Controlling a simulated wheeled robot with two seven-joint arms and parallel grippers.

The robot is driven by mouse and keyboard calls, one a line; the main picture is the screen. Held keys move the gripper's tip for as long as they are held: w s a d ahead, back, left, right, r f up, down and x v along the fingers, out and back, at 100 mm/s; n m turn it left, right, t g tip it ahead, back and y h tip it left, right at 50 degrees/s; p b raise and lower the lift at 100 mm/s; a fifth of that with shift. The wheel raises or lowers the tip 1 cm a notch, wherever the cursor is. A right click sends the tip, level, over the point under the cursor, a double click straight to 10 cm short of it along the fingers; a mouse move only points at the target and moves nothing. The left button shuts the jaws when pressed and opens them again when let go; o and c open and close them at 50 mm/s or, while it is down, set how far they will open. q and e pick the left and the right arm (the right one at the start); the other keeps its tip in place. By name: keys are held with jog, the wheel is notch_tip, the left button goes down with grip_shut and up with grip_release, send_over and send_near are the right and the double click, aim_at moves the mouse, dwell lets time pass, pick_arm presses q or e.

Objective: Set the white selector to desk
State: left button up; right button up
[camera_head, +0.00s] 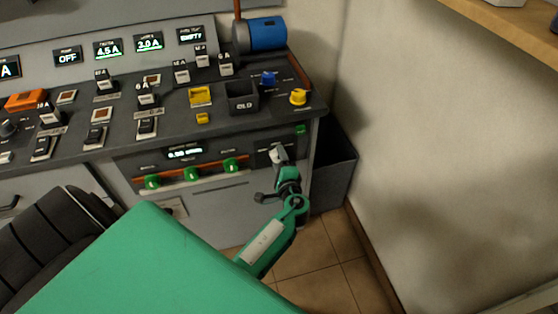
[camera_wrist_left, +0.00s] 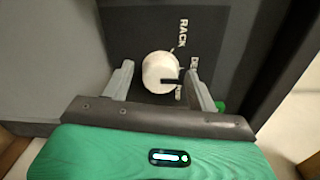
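The white selector (camera_wrist_left: 158,70) is a round knob on a dark panel in the wrist view. A black pointer mark on it reaches toward the right of that picture, between two partly hidden labels. The label RACK (camera_wrist_left: 181,33) reads clearly above it; the others are too covered to read fully. My left gripper (camera_wrist_left: 160,86) is open, with one finger on each side of the knob. A gap shows at the left finger; contact at the right finger is unclear. In the head view my left gripper (camera_head: 280,166) is at the console's lower right front. My right gripper is not seen.
Green knobs (camera_head: 191,174) line the lower panel beside a small display (camera_head: 185,153). A dark bin (camera_head: 338,165) stands right of the console, near the wall.

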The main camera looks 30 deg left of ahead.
pick_arm(q)
jog(key=shift+s+d, duration=0.25)
jog(key=b+v, duration=0.1)
jog(key=v, duration=1.2)
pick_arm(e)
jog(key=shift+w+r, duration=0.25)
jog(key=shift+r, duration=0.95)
pick_arm(q)
jog(key=shift+d, duration=0.1)
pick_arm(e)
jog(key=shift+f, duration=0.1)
